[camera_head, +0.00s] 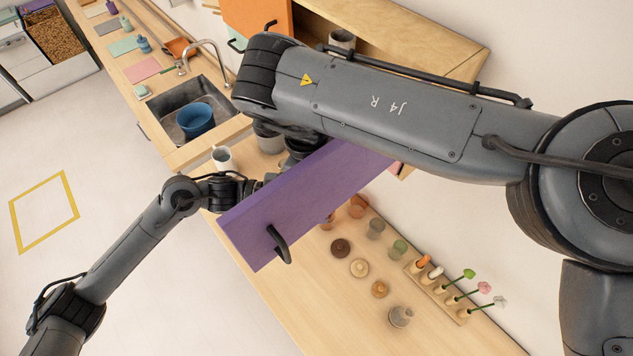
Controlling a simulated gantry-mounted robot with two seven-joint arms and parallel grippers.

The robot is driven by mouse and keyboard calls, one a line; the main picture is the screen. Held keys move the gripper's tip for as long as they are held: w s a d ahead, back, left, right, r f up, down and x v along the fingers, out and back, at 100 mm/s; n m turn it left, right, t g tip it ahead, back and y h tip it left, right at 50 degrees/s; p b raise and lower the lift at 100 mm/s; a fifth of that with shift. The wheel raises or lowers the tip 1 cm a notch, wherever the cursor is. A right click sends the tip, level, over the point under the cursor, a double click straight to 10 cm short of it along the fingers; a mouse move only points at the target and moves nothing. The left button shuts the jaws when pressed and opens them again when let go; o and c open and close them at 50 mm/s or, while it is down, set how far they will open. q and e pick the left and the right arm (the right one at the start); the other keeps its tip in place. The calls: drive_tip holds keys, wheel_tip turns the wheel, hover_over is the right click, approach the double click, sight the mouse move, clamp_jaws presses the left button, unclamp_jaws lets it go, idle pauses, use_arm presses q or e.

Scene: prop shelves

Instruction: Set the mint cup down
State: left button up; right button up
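A small sage-green cup (397,250) stands on the wooden counter, right of the open purple door; it is the closest match to a mint cup, but I cannot tell for certain. No gripper is seen touching it. My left gripper (256,187) is at the door's left edge, partly hidden by it, so its fingers cannot be read. My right arm crosses in front of the cabinet, and its wrist goes down behind the purple door, which hides that gripper and anything in it.
The purple door (300,204) with a black handle blocks the middle. A white mug (222,158) stands left of it. A sink (184,108) holds a blue bowl (195,121). Knobbed lids, other cups and a wooden flower rack (436,292) occupy the counter; its lower end has bare room.

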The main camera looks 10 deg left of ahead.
drive_tip(key=shift+c, duration=0.3)
drive_tip(key=c, duration=1)
use_arm(q)
drive_tip(key=o, duration=1.2)
use_arm(e)
drive_tip(key=shift+c, duration=0.8)
use_arm(q)
drive_tip(key=shift+o, duration=0.2)
drive_tip(key=shift+a, duration=0.15)
